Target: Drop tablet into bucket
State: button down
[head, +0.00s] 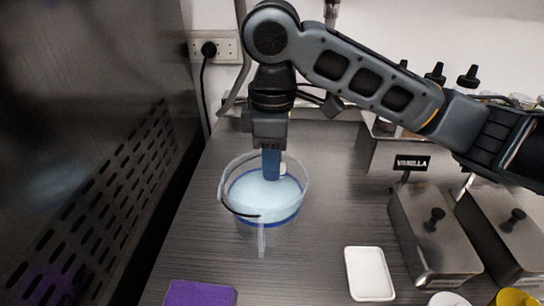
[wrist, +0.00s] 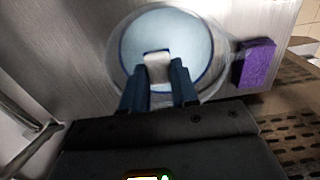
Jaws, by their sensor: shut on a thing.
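A clear bucket (head: 262,225) with a blue band and pale blue contents stands on the counter in the head view. It also shows in the wrist view (wrist: 122,85). A white tablet (wrist: 158,66) is held between the two blue fingers of my gripper (wrist: 158,88). In the head view my gripper (head: 272,163) points down over the bucket opening, and only a small part of the tablet (head: 283,168) shows beside the fingers. The tablet appears above the pale blue contents; the exact height is hard to tell.
A purple block (head: 200,293) lies at the front edge, and a white dish (head: 369,273) is right of the bucket. Steel lidded containers (head: 432,235) and a VANILLA sign (head: 411,163) stand at the right. A dark perforated machine panel (head: 100,200) borders the left.

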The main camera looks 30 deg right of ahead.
jog(key=c, duration=0.8)
grip_release()
jog(key=shift+r, duration=3.95)
